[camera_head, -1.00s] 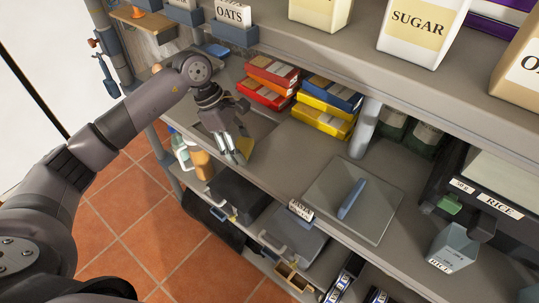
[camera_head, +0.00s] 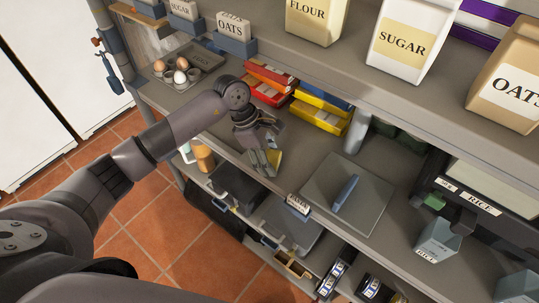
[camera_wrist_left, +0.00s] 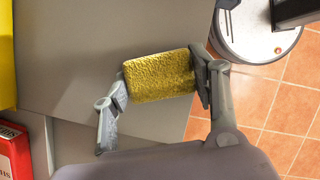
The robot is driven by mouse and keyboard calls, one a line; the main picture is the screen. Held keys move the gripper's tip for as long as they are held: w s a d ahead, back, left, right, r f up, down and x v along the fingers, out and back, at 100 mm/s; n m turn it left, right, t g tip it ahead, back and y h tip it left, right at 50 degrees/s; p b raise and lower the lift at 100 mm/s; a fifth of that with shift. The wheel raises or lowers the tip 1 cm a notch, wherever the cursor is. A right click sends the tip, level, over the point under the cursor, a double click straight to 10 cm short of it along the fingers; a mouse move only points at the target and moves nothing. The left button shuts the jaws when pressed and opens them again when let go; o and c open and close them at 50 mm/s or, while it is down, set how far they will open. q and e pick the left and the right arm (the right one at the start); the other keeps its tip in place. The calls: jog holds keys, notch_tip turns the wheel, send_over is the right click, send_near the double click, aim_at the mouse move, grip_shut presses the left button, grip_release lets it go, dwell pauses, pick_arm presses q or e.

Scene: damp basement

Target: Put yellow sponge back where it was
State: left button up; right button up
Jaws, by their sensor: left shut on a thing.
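My left gripper (camera_head: 264,163) reaches in from the left, over the front part of the middle shelf (camera_head: 235,153). It is shut on the yellow sponge (camera_head: 276,159). In the left wrist view the sponge (camera_wrist_left: 160,75) is a rough yellow block held by its two ends between the fingers of the gripper (camera_wrist_left: 163,82). Grey shelf surface shows around it, with the shelf's front edge and the tiled floor to the right. I cannot tell whether the sponge touches the shelf. My right gripper is not in view.
Red and yellow boxes (camera_head: 320,116) lie stacked behind the gripper. To the right is a grey square board (camera_head: 367,208) with a blue bar (camera_head: 346,192) on it, then a RICE bin (camera_head: 438,241). Eggs (camera_head: 181,64) stand at the far left. A post (camera_head: 357,131) rises behind the board.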

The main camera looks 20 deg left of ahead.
pick_arm(q)
jog(key=shift+f, duration=0.15)
jog(key=o, duration=1.1)
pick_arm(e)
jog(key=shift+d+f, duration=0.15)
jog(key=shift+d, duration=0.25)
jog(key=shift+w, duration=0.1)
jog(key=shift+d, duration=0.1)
pick_arm(q)
jog(key=shift+a+r, duration=0.1)
jog(key=shift+r, duration=0.25)
jog(key=b+v, duration=0.2)
jog(key=v, duration=0.4)
jog(key=shift+a+r, duration=0.1)
jog(key=shift+r, duration=0.05)
jog(key=shift+a+r, duration=0.1)
jog(key=shift+r, duration=0.35)
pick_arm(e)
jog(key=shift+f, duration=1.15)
